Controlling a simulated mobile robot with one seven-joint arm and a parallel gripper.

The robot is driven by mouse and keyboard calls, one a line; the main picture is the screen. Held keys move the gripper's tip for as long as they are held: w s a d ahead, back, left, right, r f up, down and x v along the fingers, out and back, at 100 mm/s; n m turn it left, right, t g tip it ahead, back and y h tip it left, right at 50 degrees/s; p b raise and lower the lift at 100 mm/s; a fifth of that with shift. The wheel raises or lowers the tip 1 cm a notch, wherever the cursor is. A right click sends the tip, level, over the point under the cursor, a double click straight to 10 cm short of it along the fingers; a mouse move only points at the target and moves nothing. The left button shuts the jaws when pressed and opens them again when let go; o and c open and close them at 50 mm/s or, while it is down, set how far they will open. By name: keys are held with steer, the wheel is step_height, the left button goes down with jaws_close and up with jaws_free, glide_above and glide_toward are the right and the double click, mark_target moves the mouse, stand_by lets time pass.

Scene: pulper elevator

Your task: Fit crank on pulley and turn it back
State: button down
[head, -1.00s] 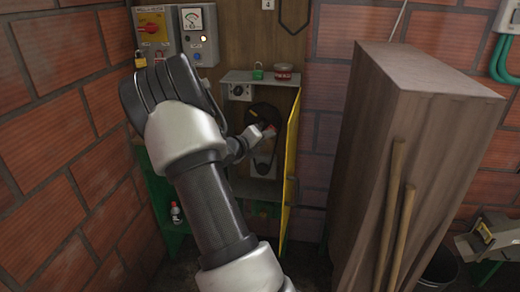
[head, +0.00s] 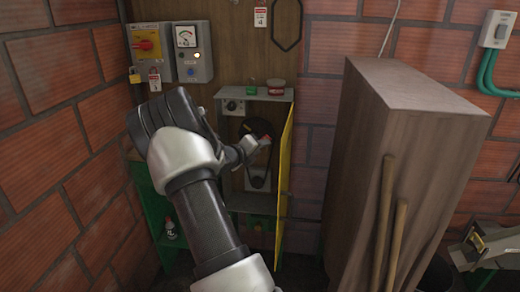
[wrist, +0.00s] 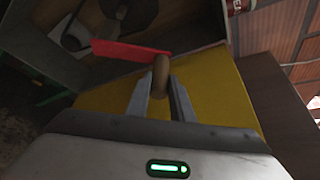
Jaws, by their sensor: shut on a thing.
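The crank has a red arm (wrist: 128,50) and a wooden handle (wrist: 160,73). My gripper (wrist: 160,95) is shut on the wooden handle, and the red arm reaches to the left of it in the wrist view. In the head view my gripper (head: 256,147) is in front of the open cabinet, close to the dark upper pulley (head: 259,127). The upper pulley also shows at the top of the wrist view (wrist: 132,10). A lower round part (head: 257,182) sits below it. I cannot tell whether the crank is seated on the pulley.
The yellow cabinet door (head: 285,165) stands open just right of my gripper. A green padlock (head: 252,91) and a red tin (head: 277,87) stand on top. Control boxes (head: 194,52) hang on the wall at the upper left.

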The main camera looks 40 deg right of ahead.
mark_target(264, 138)
steer(key=shift+w+d+r+p, duration=0.1)
steer(key=shift+w+d+p, duration=0.6)
steer(key=shift+w+d, duration=0.55)
steer(key=shift+d, duration=0.3)
steer(key=shift+a, duration=0.1)
steer(key=shift+w+d+p, duration=0.65)
steer(key=shift+d+p, duration=0.3)
steer(key=shift+p, duration=0.15)
stand_by(1.9)
steer(key=shift+w+d, duration=0.2)
steer(key=shift+d, duration=0.05)
steer(key=shift+w+d+p, duration=0.45)
steer(key=shift+d+p, duration=0.1)
steer(key=shift+p, duration=0.1)
stand_by(0.6)
steer(key=shift+r, duration=0.1)
stand_by(0.3)
steer(key=shift+w+a+r+n+h+p, duration=0.3)
steer(key=shift+w+a+n+h+p, duration=0.3)
steer(key=shift+p, duration=0.55)
